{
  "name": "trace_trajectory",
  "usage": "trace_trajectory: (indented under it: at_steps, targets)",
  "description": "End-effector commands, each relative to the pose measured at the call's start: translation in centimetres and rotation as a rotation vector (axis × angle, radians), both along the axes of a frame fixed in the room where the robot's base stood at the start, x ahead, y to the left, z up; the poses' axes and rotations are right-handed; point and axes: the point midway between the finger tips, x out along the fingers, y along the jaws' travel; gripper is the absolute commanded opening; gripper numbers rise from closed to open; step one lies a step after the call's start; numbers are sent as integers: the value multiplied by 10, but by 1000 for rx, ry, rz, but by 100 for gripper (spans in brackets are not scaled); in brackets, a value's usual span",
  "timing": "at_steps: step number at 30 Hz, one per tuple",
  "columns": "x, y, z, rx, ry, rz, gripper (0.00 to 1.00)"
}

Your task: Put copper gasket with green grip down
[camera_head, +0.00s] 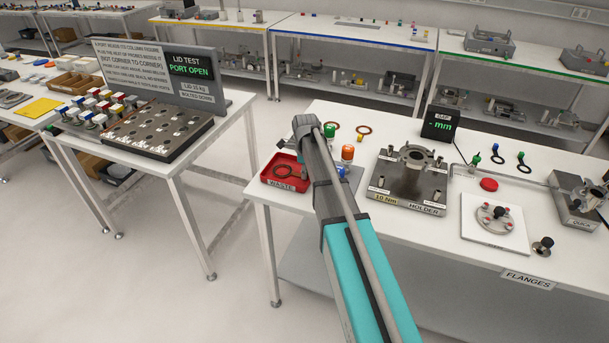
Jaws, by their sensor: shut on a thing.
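My gripper (304,172) is at the end of my arm, over the right part of the red waste tray (268,181). My own arm hides most of it, including the fingertips. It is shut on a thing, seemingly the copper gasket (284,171). This dark brownish ring shows just left of the gripper, over or in the tray; I cannot tell if it touches the tray floor. Its grip is hidden. A green grip (329,130) with a ring partly behind my arm stands on the bench further back.
The steel holder (408,180) stands right of my arm. The gauge display (440,124), several small ringed grips and a white plate (495,240) are further right. Bare bench lies in front of the holder.

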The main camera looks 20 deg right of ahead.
Motion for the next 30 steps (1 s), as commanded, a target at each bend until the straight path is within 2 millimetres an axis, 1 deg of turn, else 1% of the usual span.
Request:
trace_trajectory:
  at_steps: [6, 10, 11, 12, 16, 30]
  targets:
    - [0, 0, 0, 0, 0, 0, 0]
    - [0, 0, -3, 0, 0, 0, 0]
    - [0, 0, -3, 0, 0, 0, 27]
    - [0, 0, -2, 0, 0, 0, 34]
    - [0, 0, -2, 0, 0, 0, 58]
    - [0, -1, 0, 0, 0, -1, 59]
